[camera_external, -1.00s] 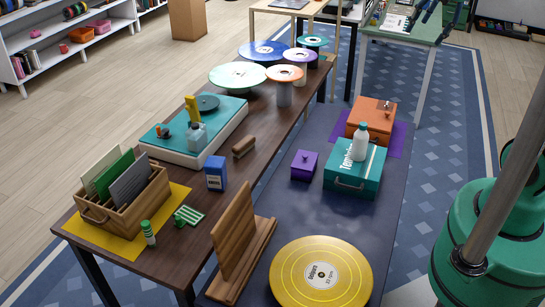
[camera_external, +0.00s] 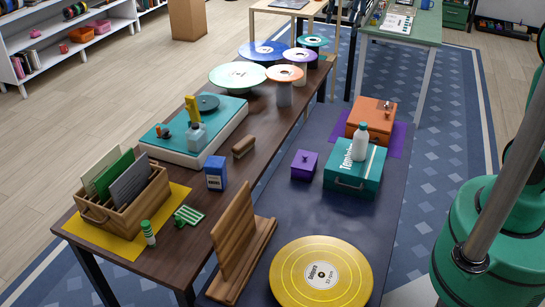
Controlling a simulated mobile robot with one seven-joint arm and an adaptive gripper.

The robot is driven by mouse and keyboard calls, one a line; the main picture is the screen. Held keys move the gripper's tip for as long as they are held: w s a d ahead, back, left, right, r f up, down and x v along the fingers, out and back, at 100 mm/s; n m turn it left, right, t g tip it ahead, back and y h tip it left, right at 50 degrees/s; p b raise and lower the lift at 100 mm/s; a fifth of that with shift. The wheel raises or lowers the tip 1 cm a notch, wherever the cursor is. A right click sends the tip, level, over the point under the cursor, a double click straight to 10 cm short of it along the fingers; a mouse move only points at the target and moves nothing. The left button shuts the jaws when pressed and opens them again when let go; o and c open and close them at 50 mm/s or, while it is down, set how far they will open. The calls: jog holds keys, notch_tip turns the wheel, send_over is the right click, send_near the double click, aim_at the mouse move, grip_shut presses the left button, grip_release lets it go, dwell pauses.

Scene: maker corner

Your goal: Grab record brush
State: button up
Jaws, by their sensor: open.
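A small brown wooden block, which looks like the record brush (camera_external: 243,147), lies on the dark wooden table (camera_external: 268,128). It is to the right of the teal turntable (camera_external: 205,137) and behind the blue box (camera_external: 216,173). Nothing touches it. My gripper is not in view; only parts of my green arm and body show at the right edge.
A record crate (camera_external: 120,210), a green striped bottle (camera_external: 148,233) and a wooden stand (camera_external: 240,250) are at the near end. Several records on stands fill the far end. A teal case (camera_external: 352,180), purple box (camera_external: 305,165) and yellow record (camera_external: 300,278) are on the right.

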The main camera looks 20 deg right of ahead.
jog(key=w+a+f+m, duration=0.1)
jog(key=w+a+f, duration=0.6)
jog(key=w, duration=0.1)
jog(key=m+g+p, duration=0.2)
jog(key=m+g, duration=0.1)
jog(key=m, duration=0.2)
send_over(245, 142)
notch_tip(245, 142, down, 31)
jog(key=shift+r+h, duration=0.15)
jog(key=shift+h, duration=0.15)
jog(key=shift+f+b, duration=0.5)
jog(key=shift+f, duration=3.8)
jog(key=shift+s+f, duration=0.1)
jog(key=shift+f, duration=2.5)
